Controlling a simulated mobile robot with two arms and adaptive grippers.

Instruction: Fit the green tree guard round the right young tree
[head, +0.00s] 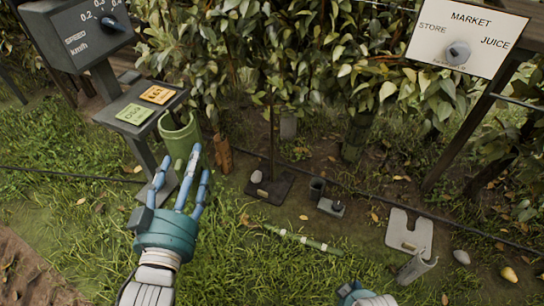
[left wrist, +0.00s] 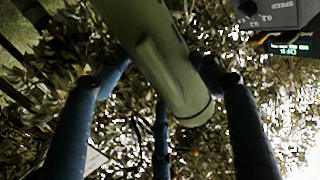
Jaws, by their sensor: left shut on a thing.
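The green tree guard (head: 180,138) is an open-sided tube. My left gripper (head: 182,172) is shut on it and holds it up, left of the young trees. In the left wrist view the green tube (left wrist: 160,60) runs between the blue fingers, with a rib along its side. A thin young trunk (head: 272,130) rises from a dark square mat (head: 283,190) in the middle. Farther right, a dark green upright shape (head: 355,138) stands among the leaves; I cannot tell if it is a trunk or a guard. Only a piece of my right gripper (head: 352,290) shows at the bottom edge.
A speed panel (head: 75,35) and button console (head: 140,105) stand at left. A grey slotted plate (head: 408,235), a grey curved piece (head: 416,267), a striped stick (head: 300,240) and a yellow pear (head: 508,273) lie on the ground. A dark line crosses the grass.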

